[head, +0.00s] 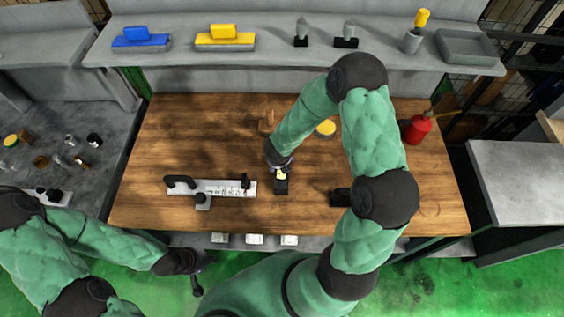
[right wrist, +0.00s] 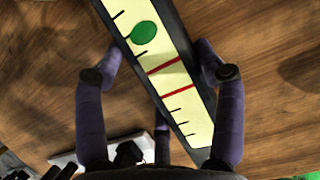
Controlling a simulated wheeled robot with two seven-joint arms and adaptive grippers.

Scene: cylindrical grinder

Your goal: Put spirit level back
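The spirit level is a dark bar with a pale yellow scale face, black and red marks and a green bubble spot. It shows in the right wrist view (right wrist: 172,75) and, mostly covered by my arm, in the head view (head: 281,187) on the wooden table. My right gripper (right wrist: 160,62) is over it with one finger on each side; the bar lies slanted between them, and I see no clear grip. In the head view the right gripper (head: 279,165) is largely hidden by its wrist. My left gripper (head: 200,274) is empty and spread beyond the table's front edge.
A white plate with black handles (head: 228,188) lies left of the level. A dark block (head: 340,197) and a red oil can (head: 417,129) are to the right. A grey shelf (head: 185,56) with blue and yellow blocks runs behind. The table's left rear is clear.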

